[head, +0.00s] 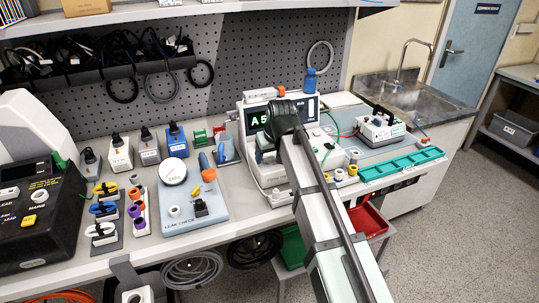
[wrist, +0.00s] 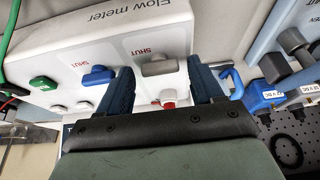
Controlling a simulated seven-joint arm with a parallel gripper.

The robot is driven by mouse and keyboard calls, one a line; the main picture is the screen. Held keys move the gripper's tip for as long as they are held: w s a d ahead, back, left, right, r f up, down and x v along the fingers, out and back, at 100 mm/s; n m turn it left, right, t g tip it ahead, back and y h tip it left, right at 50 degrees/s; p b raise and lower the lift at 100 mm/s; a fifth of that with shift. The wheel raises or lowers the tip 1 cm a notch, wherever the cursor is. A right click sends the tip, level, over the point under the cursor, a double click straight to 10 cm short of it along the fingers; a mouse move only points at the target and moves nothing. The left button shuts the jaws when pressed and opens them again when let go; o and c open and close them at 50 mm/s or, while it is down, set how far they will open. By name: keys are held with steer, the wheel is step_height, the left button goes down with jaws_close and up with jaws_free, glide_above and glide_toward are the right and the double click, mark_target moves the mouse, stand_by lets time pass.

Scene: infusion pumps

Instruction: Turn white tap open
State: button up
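The white tap (wrist: 158,66) is a pale grey-white lever on the front of the white Flow meter housing (wrist: 115,20), which appears upside down in the wrist view. "SHUT" is printed beside this tap. My gripper (wrist: 161,78) is open, with its two dark blue fingers on either side of the tap and visible gaps. Contact is not visible. A blue tap (wrist: 98,75), also by a "SHUT" label, and a green tap (wrist: 43,83) sit on the same housing. In the head view my gripper (head: 284,112) is over the white bench unit (head: 265,172) and hides the tap.
A blue hook (wrist: 235,84) shows close to one finger in the wrist view. A leak-check board (head: 190,218) lies to the left on the bench. A teal tray (head: 402,165) and a small white device (head: 380,130) stand to the right. A red bin (head: 368,222) is below.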

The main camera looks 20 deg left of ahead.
steer(key=c, duration=0.9)
steer(key=shift+n, duration=0.3)
steer(key=n, duration=0.1)
steer(key=n+g, duration=0.1)
steer(key=n, duration=0.1)
steer(key=n+y, duration=0.1)
steer(key=shift+w+d+n+g, duration=0.1)
steer(key=shift+w+n+g, duration=0.2)
steer(key=shift+g, duration=0.1)
steer(key=n+g, duration=0.1)
steer(key=n, duration=0.3)
steer(key=shift+w+n+g, duration=0.1)
steer(key=shift+n+g, duration=0.2)
steer(key=shift+g, duration=0.1)
steer(key=o, duration=1.1)
steer(key=shift+c, duration=0.2)
steer(key=shift+r, duration=0.1)
